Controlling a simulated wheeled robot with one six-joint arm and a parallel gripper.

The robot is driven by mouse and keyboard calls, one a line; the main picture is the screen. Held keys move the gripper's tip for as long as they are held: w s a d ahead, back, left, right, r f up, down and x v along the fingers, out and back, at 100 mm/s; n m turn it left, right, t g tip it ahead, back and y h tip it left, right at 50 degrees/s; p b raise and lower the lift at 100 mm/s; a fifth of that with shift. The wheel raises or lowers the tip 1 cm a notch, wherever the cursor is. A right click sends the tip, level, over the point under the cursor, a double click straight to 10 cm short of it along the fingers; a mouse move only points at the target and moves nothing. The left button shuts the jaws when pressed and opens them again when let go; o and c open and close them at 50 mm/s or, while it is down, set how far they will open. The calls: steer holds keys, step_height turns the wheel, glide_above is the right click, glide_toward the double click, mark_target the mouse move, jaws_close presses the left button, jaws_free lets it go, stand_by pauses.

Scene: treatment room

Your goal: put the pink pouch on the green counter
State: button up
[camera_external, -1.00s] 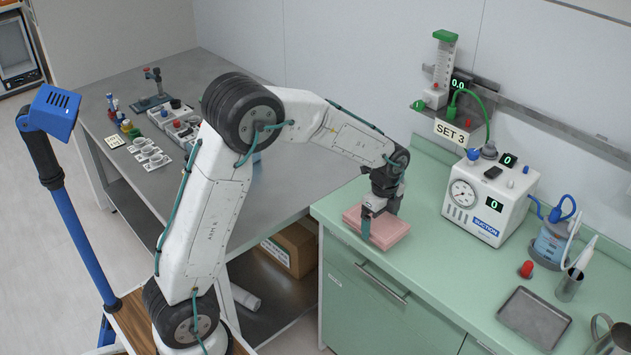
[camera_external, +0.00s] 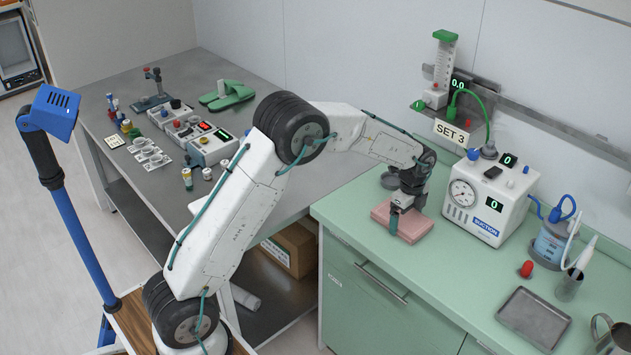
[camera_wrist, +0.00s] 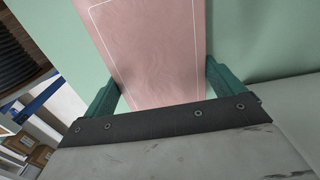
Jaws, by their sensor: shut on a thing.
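The pink pouch (camera_external: 412,226) is a flat block over the left part of the green counter (camera_external: 447,275). My gripper (camera_external: 398,215) is shut on its near side. In the wrist view the pink pouch (camera_wrist: 150,45) lies between the two green fingers of my gripper (camera_wrist: 158,92), with the green counter (camera_wrist: 255,35) behind it. I cannot tell whether the pouch's underside touches the counter or is just above it.
A white suction unit (camera_external: 490,200) stands close to the right of the pouch. Farther right are a red bulb (camera_external: 526,269), a grey tray (camera_external: 533,318) and a metal cup (camera_external: 569,285). The counter's front middle is bare. A grey table (camera_external: 255,190) adjoins on the left.

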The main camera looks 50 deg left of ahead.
mark_target(406, 218)
steer(key=o, duration=0.7)
steer(key=shift+f, duration=0.15)
steer(key=shift+c, duration=0.2)
step_height(406, 218, up, 12)
steer(key=s+a+r+n, duration=0.2)
steer(key=s+r+n, duration=0.2)
steer(key=s+r, duration=0.5)
steer(key=s+a+r+n, duration=0.1)
steer(key=s+n, duration=0.2)
steer(key=s, duration=0.6)
steer(key=s+a+r+n+t, duration=0.1)
steer(key=s+a+n, duration=0.15)
steer(key=s, duration=0.65)
steer(key=s+a+r+n, duration=0.1)
steer(key=s+n, duration=0.3)
steer(key=s, duration=0.4)
steer(key=s+f+n, duration=0.2)
steer(key=s, duration=0.4)
steer(key=s+f+n, duration=0.2)
steer(key=s+f, duration=0.1)
steer(key=s, duration=0.3)
steer(key=shift+a+f, duration=0.25)
steer(key=shift+a, duration=0.1)
